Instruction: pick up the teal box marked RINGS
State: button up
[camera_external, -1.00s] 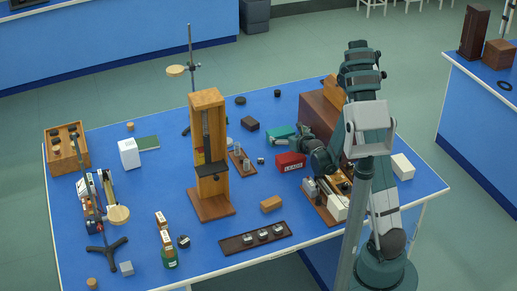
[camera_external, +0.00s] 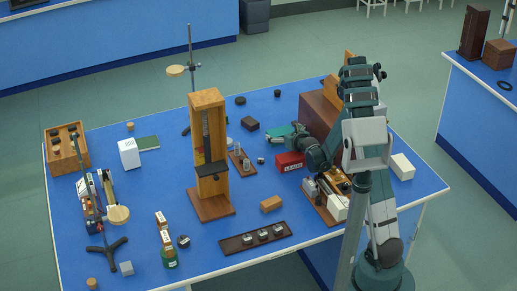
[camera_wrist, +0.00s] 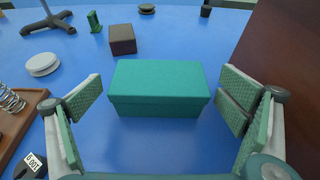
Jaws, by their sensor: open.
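The teal box (camera_wrist: 158,90) sits on the blue bench, in the middle of the wrist view, with its lid side facing me and no lettering visible there. My gripper (camera_wrist: 160,110) is open, with one pad to the left of the box and the other to its right; both look clear of it. In the external view the teal box (camera_external: 279,140) is partly hidden by my gripper (camera_external: 295,140), which is behind the red box marked LEADS (camera_external: 290,162).
A brown wooden cabinet (camera_wrist: 283,60) stands close on the right of the gripper. Beyond the box are a dark brown block (camera_wrist: 122,39) and a white disc (camera_wrist: 42,64). A wooden tray with a spring (camera_wrist: 12,98) is at left. Bare bench lies around the box.

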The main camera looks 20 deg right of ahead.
aim_at(281, 134)
dwell(0.5)
jog(key=c, duration=1.1)
jog(key=shift+r, duration=0.15)
notch_tip(281, 134, up, 10)
jog(key=p, duration=0.5)
